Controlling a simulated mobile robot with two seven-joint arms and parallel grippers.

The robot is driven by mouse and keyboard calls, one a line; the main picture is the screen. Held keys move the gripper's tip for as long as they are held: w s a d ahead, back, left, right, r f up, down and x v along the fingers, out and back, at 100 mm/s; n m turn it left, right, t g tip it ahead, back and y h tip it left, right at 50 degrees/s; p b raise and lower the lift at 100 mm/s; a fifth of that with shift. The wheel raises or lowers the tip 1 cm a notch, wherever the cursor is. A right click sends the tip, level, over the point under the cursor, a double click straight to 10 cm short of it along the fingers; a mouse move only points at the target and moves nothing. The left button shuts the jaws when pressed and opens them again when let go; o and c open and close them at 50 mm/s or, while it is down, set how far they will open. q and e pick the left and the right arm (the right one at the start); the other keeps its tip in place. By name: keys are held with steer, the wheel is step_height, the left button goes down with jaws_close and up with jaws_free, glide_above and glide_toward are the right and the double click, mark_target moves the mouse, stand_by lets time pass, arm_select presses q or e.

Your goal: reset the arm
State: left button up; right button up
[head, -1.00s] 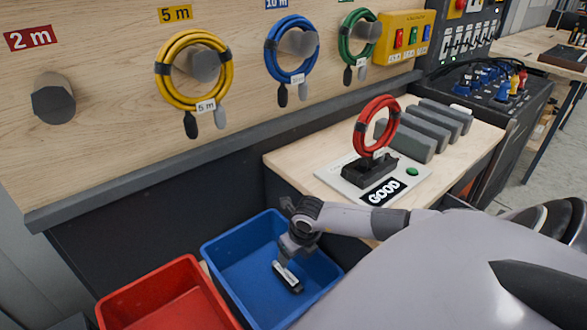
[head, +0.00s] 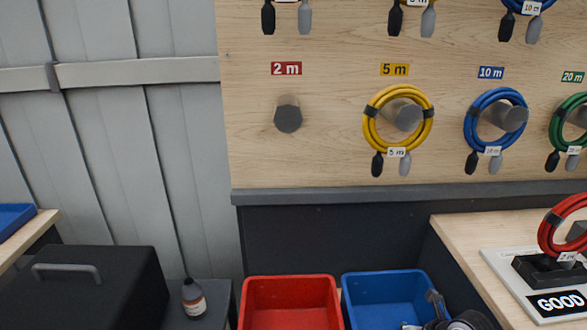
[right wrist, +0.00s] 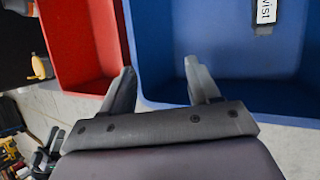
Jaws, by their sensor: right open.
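My right arm shows at the bottom right of the head view, over the blue bin (head: 385,284). A white label with partly cut-off lettering (right wrist: 265,12) shows inside the blue bin. My left gripper is in neither view.
A red cable coil (head: 553,232) stands on a tester showing "GOOD" (head: 558,302) at the right. Yellow (head: 370,130) and blue (head: 473,128) coils hang on the board. The 2 m peg (head: 288,117) is bare. A bottle (head: 194,299) and black case (head: 85,285) stand left.

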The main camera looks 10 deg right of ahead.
steer(key=w+a+r+m+t+y, duration=0.2)
steer(key=a+r+m+t+y, duration=0.3)
steer(key=a+r, duration=0.6)
steer(key=d+r+m+t+h, duration=0.3)
steer(key=r+m+t+h, duration=0.2)
steer(key=r+m+t, duration=0.5)
steer(key=s+d+f+m+g+h, duration=0.6)
steer(key=d+f+m+g+h, duration=0.15)
steer(key=m, duration=0.65)
steer(key=s+a+f+m+g+y, duration=0.2)
steer(key=s+f+g, duration=0.15)
steer(key=s, duration=0.45)
steer(key=s+a+f+m+g+y, duration=0.1)
steer(key=s+a+f+m+g, duration=0.15)
steer(key=s+g, duration=0.45)
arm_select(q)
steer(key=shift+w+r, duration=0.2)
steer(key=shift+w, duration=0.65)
arm_select(e)
steer(key=w+a+f+t+y, duration=0.1)
steer(key=w+f+t, duration=0.1)
steer(key=f+t, duration=0.2)
steer(key=w+a+f+n+t+y, duration=0.1)
steer(key=w+a+f+t, duration=0.1)
steer(key=f+t, duration=0.2)
steer(key=shift+w+f, duration=0.3)
steer(key=shift+f, duration=0.55)
